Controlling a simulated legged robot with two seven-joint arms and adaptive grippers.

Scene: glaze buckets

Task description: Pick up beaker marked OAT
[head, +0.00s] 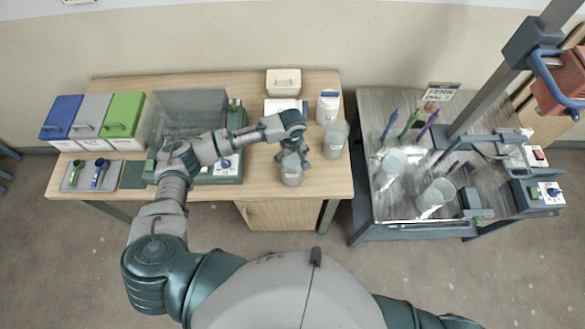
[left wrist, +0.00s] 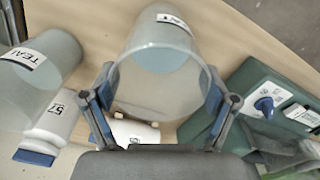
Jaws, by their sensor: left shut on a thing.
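A clear, pale grey beaker (head: 291,172) stands near the front edge of the wooden table. In the left wrist view the beaker (left wrist: 158,85) carries a white label at the top, partly cut by the viewing angle, ending in "AT". My left gripper (head: 296,152) reaches it from the back, and in the left wrist view its two fingers (left wrist: 158,108) lie against both sides of the beaker's rim. It is shut on this beaker. My right gripper is not in view.
A second beaker (head: 334,143), labelled TEAL in the left wrist view (left wrist: 42,62), stands close to the right. A white bottle (head: 328,106) is behind it. A metal cart (head: 408,195) with more beakers stands to the right.

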